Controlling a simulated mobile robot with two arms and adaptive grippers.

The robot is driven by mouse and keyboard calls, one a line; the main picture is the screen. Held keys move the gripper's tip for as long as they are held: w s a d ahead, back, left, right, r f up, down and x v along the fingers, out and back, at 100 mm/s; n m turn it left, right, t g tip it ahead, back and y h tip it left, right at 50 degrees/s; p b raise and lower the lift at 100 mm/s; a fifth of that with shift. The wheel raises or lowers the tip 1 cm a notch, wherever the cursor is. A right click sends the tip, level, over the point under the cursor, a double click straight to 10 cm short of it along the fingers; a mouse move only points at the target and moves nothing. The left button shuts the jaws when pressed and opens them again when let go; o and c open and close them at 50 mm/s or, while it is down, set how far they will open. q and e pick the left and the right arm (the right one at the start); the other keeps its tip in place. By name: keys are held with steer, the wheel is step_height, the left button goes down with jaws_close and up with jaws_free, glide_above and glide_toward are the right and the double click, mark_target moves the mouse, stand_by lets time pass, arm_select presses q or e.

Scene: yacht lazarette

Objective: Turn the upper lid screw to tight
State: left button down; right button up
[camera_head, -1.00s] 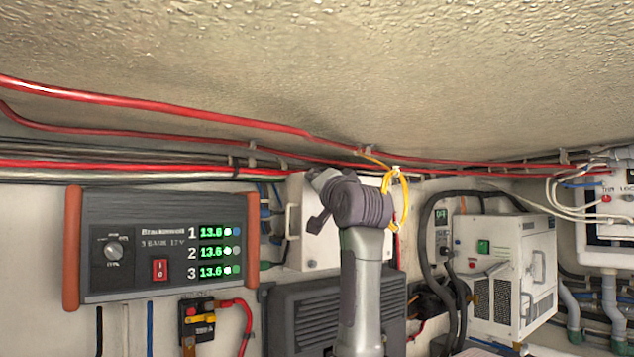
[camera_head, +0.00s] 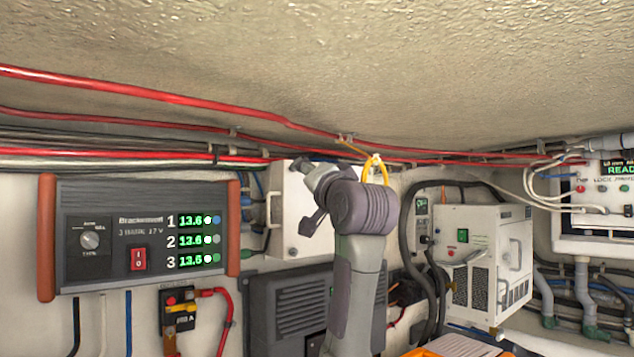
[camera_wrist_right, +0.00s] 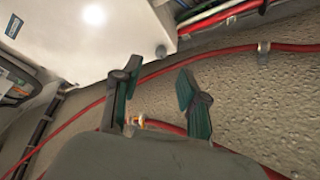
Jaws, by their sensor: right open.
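A white box (camera_head: 286,232) with a side handle (camera_head: 270,209) is on the wall, partly behind my right arm in the head view. A small round screw (camera_head: 293,252) shows low on its lid; the upper part of the lid is partly covered by my arm. In the right wrist view the white box (camera_wrist_right: 85,40) fills the upper left, with a grey round screw (camera_wrist_right: 161,50) at its corner. I cannot tell which lid screw this is. My right gripper (camera_wrist_right: 156,88) is open and empty, its fingers below that screw in the picture and apart from it. My left gripper is not in view.
Red cables (camera_head: 180,96) run along the wall and ceiling edge, with a yellow tie (camera_head: 376,166) hanging near my arm. A charger panel (camera_head: 140,235) is left, a dark vented box (camera_head: 285,310) below, a white equipment cabinet (camera_head: 480,260) right.

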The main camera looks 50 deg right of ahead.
steer(key=v, duration=0.5)
steer(key=shift+s+a+f, duration=0.1)
steer(key=shift+s+a, duration=0.05)
steer(key=shift+s, duration=0.1)
stand_by(0.3)
